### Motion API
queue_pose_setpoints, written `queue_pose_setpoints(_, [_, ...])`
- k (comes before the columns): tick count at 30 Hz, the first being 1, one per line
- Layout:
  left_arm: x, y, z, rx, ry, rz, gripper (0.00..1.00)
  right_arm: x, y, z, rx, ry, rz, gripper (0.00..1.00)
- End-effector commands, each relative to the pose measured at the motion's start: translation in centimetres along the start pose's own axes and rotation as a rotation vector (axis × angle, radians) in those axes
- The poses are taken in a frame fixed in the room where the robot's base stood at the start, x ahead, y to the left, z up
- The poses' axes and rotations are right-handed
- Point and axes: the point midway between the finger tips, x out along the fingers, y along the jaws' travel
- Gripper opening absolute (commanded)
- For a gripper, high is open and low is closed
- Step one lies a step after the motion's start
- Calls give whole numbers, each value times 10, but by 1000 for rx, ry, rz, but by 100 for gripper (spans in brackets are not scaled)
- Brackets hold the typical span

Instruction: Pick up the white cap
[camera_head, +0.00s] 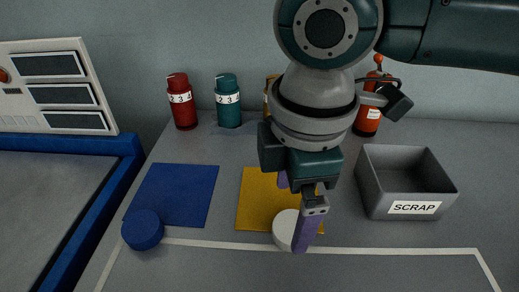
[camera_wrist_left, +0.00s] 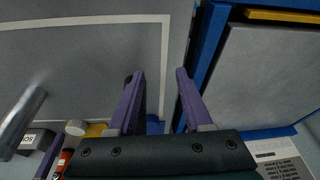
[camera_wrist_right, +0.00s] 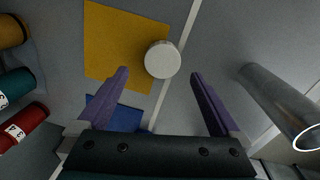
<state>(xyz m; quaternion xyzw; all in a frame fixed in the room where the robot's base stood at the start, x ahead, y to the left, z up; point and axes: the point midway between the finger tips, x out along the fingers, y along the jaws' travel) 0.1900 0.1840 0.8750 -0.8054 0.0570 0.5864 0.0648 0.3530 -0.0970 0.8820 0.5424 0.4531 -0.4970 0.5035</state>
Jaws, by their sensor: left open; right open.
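The white cap (camera_head: 285,229) is a short round disc at the front edge of the yellow mat (camera_head: 250,212), partly hidden behind a purple finger of my right gripper (camera_head: 300,212). In the right wrist view the cap (camera_wrist_right: 162,59) lies ahead of and between the open purple fingers (camera_wrist_right: 160,82), with nothing between them. The cap also shows small in the left wrist view (camera_wrist_left: 76,127). My left gripper (camera_wrist_left: 157,82) is open and empty; it is outside the head view.
A blue cap (camera_head: 142,230) sits by the blue mat (camera_head: 180,193). A grey SCRAP bin (camera_head: 405,183) stands at the right. A red canister (camera_head: 182,102) and a teal canister (camera_head: 228,101) stand behind. A metal cylinder (camera_wrist_right: 282,105) shows in the right wrist view.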

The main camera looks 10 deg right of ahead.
Motion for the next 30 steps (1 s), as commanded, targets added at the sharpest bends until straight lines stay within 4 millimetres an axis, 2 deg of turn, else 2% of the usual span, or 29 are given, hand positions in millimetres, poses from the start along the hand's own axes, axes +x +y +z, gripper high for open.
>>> queue_pose_setpoints(3, [6, 0, 2, -1, 1, 0, 50, 22, -4, 2, 0, -1, -2, 100])
queue_pose_setpoints(7, [11, 1, 3, -3, 1, 2, 50, 40, -4, 2, -1, -1, -1, 100])
queue_pose_setpoints(16, [11, 2, 2, -8, 3, 6, 50, 44, -4, 2, -1, 0, 1, 100])
queue_pose_setpoints(30, [11, 2, 2, -7, 2, 6, 50, 44, -3, 2, -1, 1, 1, 48])
